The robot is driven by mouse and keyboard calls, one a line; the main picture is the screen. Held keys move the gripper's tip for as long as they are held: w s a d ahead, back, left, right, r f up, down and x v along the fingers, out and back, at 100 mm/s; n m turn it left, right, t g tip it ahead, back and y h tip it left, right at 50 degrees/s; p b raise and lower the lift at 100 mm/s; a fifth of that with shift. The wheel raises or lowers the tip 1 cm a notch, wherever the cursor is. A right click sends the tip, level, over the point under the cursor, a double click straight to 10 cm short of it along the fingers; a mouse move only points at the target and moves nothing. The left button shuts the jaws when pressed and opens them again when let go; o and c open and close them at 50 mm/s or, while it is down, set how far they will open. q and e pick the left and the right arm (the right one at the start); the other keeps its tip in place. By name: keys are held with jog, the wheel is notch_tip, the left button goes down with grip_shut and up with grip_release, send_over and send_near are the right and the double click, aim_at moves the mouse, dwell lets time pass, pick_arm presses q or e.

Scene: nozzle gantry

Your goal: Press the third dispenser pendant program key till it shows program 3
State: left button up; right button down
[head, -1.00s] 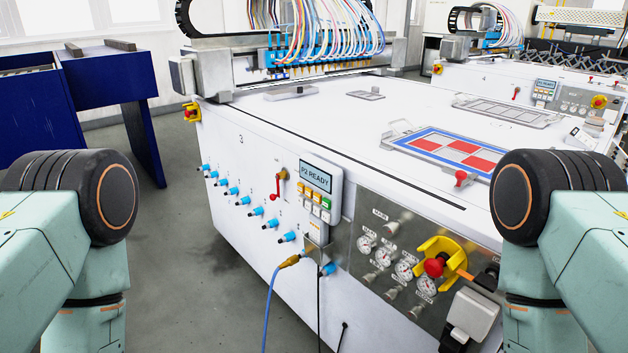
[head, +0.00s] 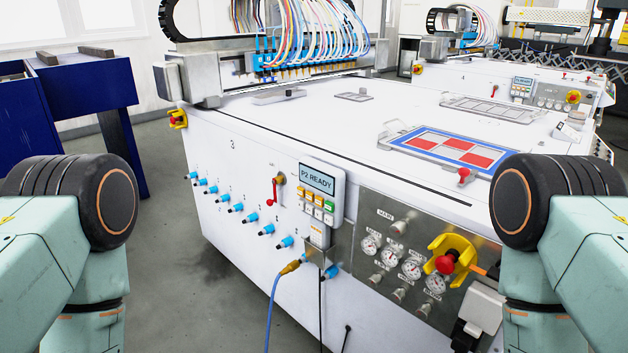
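The pendant (head: 322,190) hangs on the front side of the white machine marked 3 (head: 233,144). Its screen (head: 317,178) reads "P2 READY". Below the screen are several small keys (head: 316,206), some green, yellow and orange, the lower ones pale; their labels are too small to read. My two arms come in at the left and right edges, well apart from the pendant. Neither gripper shows in the head view.
A yellow-guarded red knob (head: 447,262) and gauges (head: 391,256) sit right of the pendant. Blue fittings (head: 236,208) and a red-handled valve (head: 273,191) are to its left. A blue cable (head: 271,312) hangs below. Grey floor (head: 180,260) is clear at left.

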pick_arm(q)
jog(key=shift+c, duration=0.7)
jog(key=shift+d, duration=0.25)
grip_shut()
